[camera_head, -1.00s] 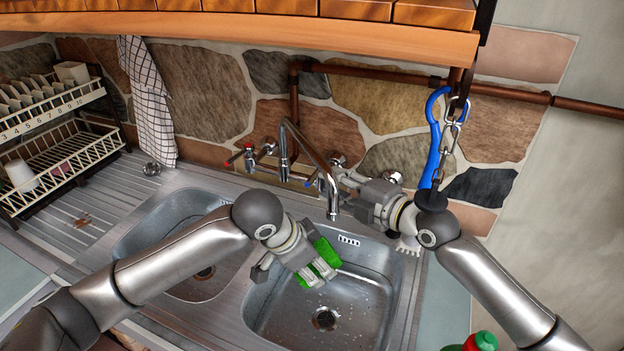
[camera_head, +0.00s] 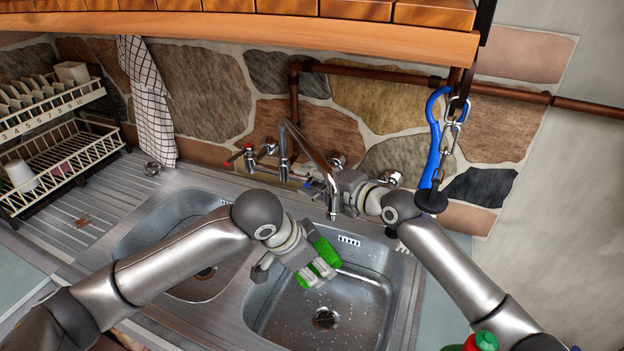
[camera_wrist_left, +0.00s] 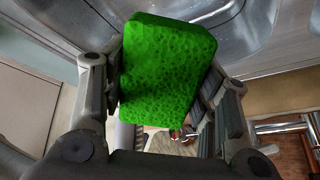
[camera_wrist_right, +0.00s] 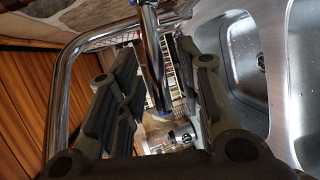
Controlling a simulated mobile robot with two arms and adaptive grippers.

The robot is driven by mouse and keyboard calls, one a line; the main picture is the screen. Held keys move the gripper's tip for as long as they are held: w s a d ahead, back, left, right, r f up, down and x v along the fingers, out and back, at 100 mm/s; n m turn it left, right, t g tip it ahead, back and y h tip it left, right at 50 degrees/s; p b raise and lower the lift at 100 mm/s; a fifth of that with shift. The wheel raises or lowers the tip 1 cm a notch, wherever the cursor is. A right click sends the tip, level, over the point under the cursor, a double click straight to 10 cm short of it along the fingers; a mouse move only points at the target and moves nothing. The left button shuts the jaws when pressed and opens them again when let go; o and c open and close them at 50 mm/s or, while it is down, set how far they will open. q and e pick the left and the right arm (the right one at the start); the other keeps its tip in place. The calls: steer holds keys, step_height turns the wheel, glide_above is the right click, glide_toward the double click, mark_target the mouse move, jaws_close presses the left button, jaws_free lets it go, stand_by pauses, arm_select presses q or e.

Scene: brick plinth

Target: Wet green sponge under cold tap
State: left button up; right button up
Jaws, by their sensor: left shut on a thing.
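The green sponge (camera_head: 327,251) is held over the right basin, below the open end of the chrome spout (camera_head: 320,165). My left gripper (camera_head: 298,266) is shut on it. The sponge fills much of the left wrist view (camera_wrist_left: 168,75), between the two fingers. The blue-marked cold tap (camera_head: 311,184) is on the wall behind the spout. My right gripper (camera_head: 328,190) is beside this tap, partly hidden by the spout. In the right wrist view its fingers (camera_wrist_right: 155,55) are apart, with chrome pipework and a blue-marked part (camera_wrist_right: 138,104) between them. I cannot tell whether they touch it.
The right basin (camera_head: 265,310) has a drain (camera_head: 325,318) and droplets. A red-marked tap (camera_head: 237,155) is left of the spout. A blue hook (camera_head: 434,140) and chain hang near my right arm. A dish rack (camera_head: 55,150) stands at left. A red-topped green bottle (camera_head: 480,342) is at the bottom right.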

jaws_close()
stand_by(0.5)
steer(key=shift+s+d+n+g+y, duration=0.1)
steer(key=shift+d+n+g+y, duration=0.15)
steer(key=shift+n+g+y, duration=0.3)
steer(key=shift+d, duration=0.1)
jaws_free()
stand_by(0.4)
steer(key=shift+a, duration=0.2)
